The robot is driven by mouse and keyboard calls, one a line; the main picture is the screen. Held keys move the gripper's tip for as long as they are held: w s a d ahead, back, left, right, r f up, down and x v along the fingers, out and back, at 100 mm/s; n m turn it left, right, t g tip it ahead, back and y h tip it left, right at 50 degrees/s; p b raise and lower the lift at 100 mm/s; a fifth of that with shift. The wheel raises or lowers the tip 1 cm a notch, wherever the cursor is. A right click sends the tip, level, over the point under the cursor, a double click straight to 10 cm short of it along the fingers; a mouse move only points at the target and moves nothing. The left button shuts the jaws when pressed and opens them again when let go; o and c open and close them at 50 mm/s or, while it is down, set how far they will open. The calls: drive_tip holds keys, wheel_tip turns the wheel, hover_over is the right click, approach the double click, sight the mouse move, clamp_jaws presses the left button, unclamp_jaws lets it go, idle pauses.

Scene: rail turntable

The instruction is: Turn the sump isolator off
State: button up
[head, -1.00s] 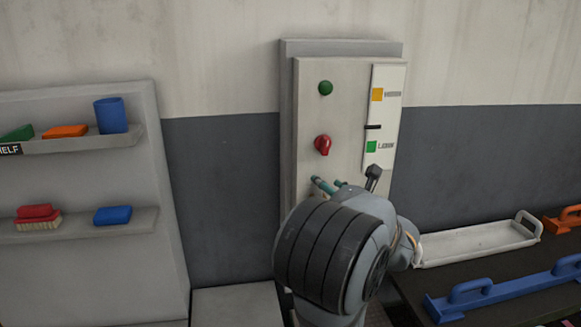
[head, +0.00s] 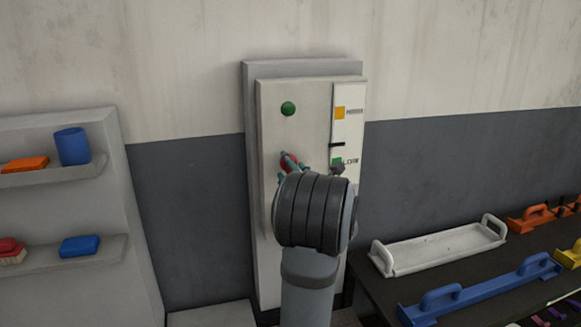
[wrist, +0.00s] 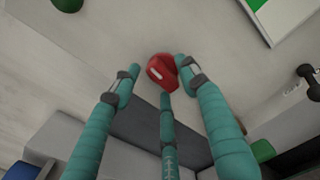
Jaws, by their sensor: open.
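A red rotary knob (head: 283,160) sits on the pale wall panel (head: 268,130), below a green round button (head: 288,108). No readable name marks it as the sump isolator. In the wrist view the red knob (wrist: 158,73) shows a white mark on its face. My gripper (head: 293,164) is in front of the knob, with teal fingers spread. In the wrist view my open gripper (wrist: 160,80) has its three fingertips around the knob's near side, the right one closest. Contact cannot be told. My arm hides the panel's lower part.
A label strip (head: 346,128) with yellow and green squares runs down the panel's right side. A dark lever (head: 337,168) is close right of my gripper. Shelves (head: 60,175) stand left; a table with a white tray (head: 440,250) and blue handled bar (head: 480,292) is right.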

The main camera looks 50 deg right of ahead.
drive_tip(key=shift+w, duration=0.1)
drive_tip(key=shift+c, duration=1)
drive_tip(key=c, duration=0.9)
drive_tip(key=shift+f, duration=0.1)
clamp_jaws()
